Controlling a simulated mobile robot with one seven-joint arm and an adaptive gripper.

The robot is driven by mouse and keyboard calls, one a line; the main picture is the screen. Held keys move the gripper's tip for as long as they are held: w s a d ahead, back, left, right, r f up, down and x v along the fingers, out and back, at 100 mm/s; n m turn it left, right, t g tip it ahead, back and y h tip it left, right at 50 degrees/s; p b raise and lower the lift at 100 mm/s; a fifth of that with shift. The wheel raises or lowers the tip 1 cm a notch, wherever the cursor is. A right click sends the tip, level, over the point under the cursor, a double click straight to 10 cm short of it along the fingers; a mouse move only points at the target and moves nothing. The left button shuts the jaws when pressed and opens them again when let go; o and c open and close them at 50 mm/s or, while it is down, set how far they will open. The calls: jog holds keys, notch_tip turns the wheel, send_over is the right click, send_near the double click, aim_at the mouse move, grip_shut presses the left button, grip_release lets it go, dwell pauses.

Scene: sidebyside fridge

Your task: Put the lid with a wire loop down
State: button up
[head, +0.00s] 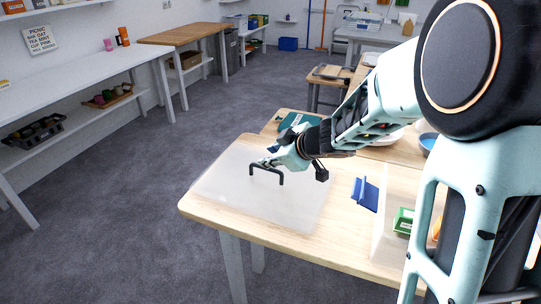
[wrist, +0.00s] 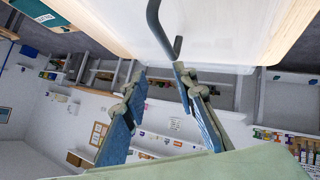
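The lid is a broad, translucent white sheet (head: 225,185) that appears to lie flat on the wooden table in the head view. Its dark wire loop (head: 267,172) stands up from the middle. My gripper (head: 270,161) is just beyond the loop, low over the lid. In the wrist view, the fingers of my gripper (wrist: 160,70) are apart with nothing between them. The loop (wrist: 160,25) shows beyond the fingertips, its end close to the right one. The pale lid (wrist: 215,30) fills the area behind it. I cannot tell whether a finger touches the loop.
The wooden table (head: 345,238) also holds a blue object (head: 365,193) right of the lid, a green-and-white item (head: 403,220) farther right, and a teal item (head: 298,121) at the back. A long white shelf (head: 75,70) stands at left. Grey floor (head: 120,240) lies clear between.

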jog(key=shift+r, duration=0.1)
jog(key=p+v, duration=0.5)
jog(key=v, duration=0.7)
jog(key=shift+w+r, duration=0.1)
jog(key=shift+r, duration=0.05)
